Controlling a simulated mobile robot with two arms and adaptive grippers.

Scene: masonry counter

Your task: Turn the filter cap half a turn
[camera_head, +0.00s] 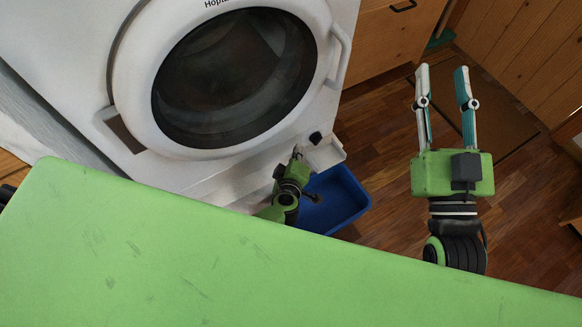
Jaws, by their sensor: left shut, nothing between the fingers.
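The white washing machine (75,50) stands at the upper left, its round door closed. Low on its front right, a small dark knob (315,137), which looks like the filter cap, shows above a white flap (326,154) that sticks out. My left gripper (297,152) is shut and empty, just left of and below the knob. A gap seems to show between them, but contact is hard to judge. The arm partly hides the area below the cap. My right gripper (440,82) is open and empty, over the floor well to the right.
A blue tray (345,195) lies on the floor below the flap, partly hidden by my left arm. Wooden cabinets (390,45) stand behind and at the right. The wooden floor (380,150) between the machine and my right gripper is clear.

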